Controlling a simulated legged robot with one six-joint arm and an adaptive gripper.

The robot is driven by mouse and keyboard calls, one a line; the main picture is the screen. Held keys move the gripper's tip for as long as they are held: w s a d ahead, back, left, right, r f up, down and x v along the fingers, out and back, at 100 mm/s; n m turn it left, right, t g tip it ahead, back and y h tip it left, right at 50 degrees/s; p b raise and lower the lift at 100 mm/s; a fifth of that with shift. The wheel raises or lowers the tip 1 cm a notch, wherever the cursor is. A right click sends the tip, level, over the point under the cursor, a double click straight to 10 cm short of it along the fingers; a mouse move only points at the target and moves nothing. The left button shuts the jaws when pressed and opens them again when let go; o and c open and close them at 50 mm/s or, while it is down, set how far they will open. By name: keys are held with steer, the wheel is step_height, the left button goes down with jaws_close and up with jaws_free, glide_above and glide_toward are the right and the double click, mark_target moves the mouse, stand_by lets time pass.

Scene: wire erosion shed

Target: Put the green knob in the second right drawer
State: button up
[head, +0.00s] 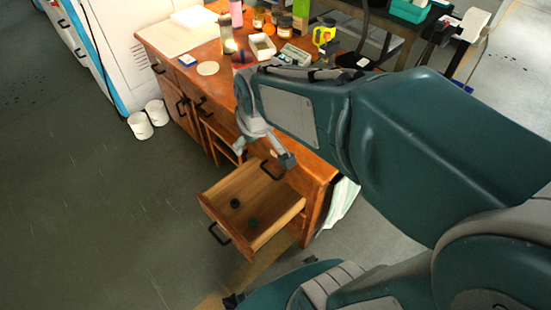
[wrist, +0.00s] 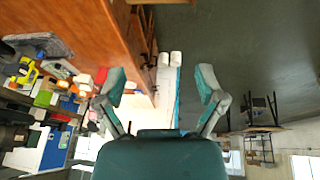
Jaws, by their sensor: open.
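In the head view, a drawer (head: 285,215) on the right side of the wooden desk is pulled out. Two small dark round things lie inside: one looks black (head: 235,204), the other looks dark green (head: 252,222) and may be the green knob. A closed drawer with a black handle (head: 271,170) is just above the open one. My gripper (head: 264,153) is beside the desk's front, above and behind the open drawer. In the wrist view, my gripper (wrist: 162,88) has its fingers wide apart with nothing between them.
The desk top (head: 185,65) carries a white tray (head: 262,46), jars, a pink bottle (head: 236,14) and a yellow tool (head: 323,36). Two white cups (head: 148,118) stand on the floor by a white cabinet (head: 120,50). The floor left of the drawer is clear.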

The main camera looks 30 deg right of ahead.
steer(key=s+r+m+t, duration=0.1)
steer(key=s+r+m, duration=0.2)
steer(key=s, duration=0.8)
steer(key=shift+w+v, duration=0.2)
steer(key=shift+v, duration=0.95)
steer(key=shift+r, duration=0.1)
